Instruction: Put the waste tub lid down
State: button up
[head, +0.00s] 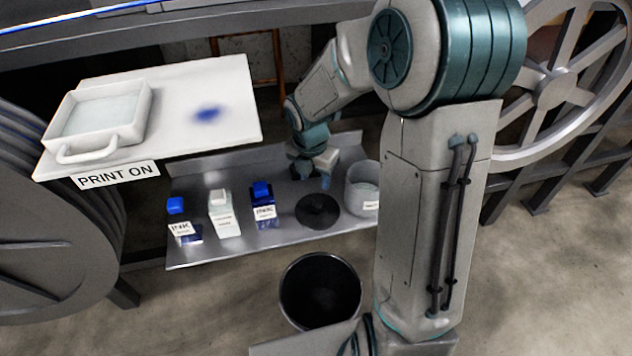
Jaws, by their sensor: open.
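A dark round lid (317,210) lies flat on the metal shelf, between the blue-capped bottles and a grey tub. The open grey tub (361,190) stands to its right; it has a white label too small to read and pale contents. My gripper (325,180) is above the back part of the shelf, just behind the lid and left of the tub. It is open, and I see nothing held in it. The fingertips are small and partly hidden, so the exact gap to the lid is unclear.
The metal shelf (215,253) also holds an ink bottle (183,222), a white bottle (222,215) and a dark blue bottle (263,205). A black bin (320,290) stands open in front. A white board (225,85) with a white tray (98,115) and blue smudge is back left.

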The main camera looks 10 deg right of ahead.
jog(key=s+r+m, duration=0.5)
jog(key=s+m, duration=0.4)
jog(key=m, duration=0.4)
jog(key=s+d+r+m+y, duration=0.1)
jog(key=s+r+m, duration=0.4)
jog(key=s+m, duration=0.4)
jog(key=shift+s+d+r+m+t, duration=0.25)
jog(key=shift+m+t, duration=0.15)
jog(key=shift+m, duration=2.2)
notch_tip(320, 180, up, 15)
jog(key=t+p, duration=0.1)
jog(key=p, duration=1.2)
jog(key=shift+a+r+p, duration=0.2)
jog(key=shift+p, duration=0.2)
